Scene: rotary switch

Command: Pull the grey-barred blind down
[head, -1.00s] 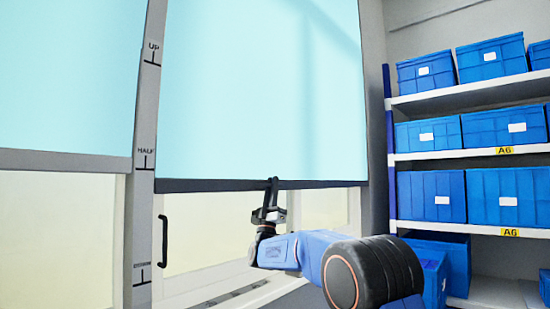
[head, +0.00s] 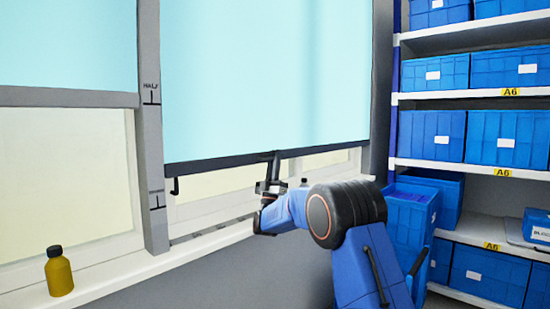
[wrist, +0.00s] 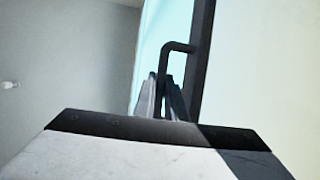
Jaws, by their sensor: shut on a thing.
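Two pale blue blinds hang side by side. The left blind (head: 60,45) has a light grey bottom bar (head: 65,97), level with the HALF mark. The right blind (head: 265,75) has a dark, near-black bar (head: 220,163), which sits lower, between the HALF mark and the lowest mark. My gripper (head: 271,172) is at the middle of the dark bar, not at the light grey one. In the wrist view, a bent dark pull (wrist: 180,47) comes off the dark bar (wrist: 201,55), and my gripper (wrist: 163,98) is shut on its end.
The marked post (head: 150,130) stands between the windows. A yellow bottle (head: 59,272) stands on the sill at left. A small dark hook-shaped handle (head: 174,187) shows below the bar's left end. Shelves of blue bins (head: 436,135) stand close at right.

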